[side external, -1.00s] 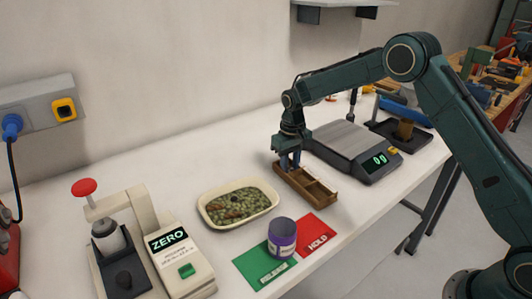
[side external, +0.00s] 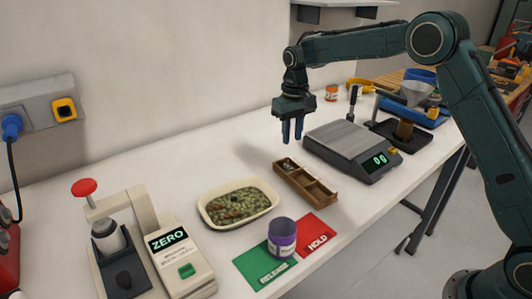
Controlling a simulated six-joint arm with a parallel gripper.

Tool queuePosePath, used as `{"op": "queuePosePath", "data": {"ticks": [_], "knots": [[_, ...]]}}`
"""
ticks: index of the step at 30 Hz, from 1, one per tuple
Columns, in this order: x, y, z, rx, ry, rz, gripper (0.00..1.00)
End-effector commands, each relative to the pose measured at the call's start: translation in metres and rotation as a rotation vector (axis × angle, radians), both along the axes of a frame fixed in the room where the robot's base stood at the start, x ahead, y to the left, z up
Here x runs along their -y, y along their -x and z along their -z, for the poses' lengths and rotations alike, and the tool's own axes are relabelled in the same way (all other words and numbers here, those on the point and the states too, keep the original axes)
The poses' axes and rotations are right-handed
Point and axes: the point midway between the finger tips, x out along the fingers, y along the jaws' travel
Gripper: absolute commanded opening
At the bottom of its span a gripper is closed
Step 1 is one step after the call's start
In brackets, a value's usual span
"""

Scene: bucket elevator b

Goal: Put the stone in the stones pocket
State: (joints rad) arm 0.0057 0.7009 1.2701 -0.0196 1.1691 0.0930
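The brown wooden tray (side external: 322,200) lies on the white table, divided into pockets. A small grey lump that looks like the stone (side external: 287,164) sits in its far-left pocket. No label on the pockets can be read. My gripper (side external: 292,138) hangs above the table behind that end of the tray, fingers pointing down. The fingers are apart with nothing visible between them, and they do not touch the tray.
A cream dish (side external: 238,204) of greenish bits stands left of the tray. A purple jar (side external: 282,238) stands at the green RELEASE (side external: 262,272) and red HOLD (side external: 316,233) cards. A scale (side external: 350,150) reading 0 is right. A ZERO-marked press (side external: 168,250) stands front left.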

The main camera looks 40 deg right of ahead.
Motion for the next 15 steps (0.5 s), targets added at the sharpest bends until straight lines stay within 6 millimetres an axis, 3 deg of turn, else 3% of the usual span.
{"op": "queuePosePath", "data": {"ticks": [6, 15], "knots": [[0.0, 0.0, -0.016, -0.001, 0.0, 0.0, 0.27], [0.0, 0.0, -0.018, 0.0, 0.0, 0.0, 0.27]]}}
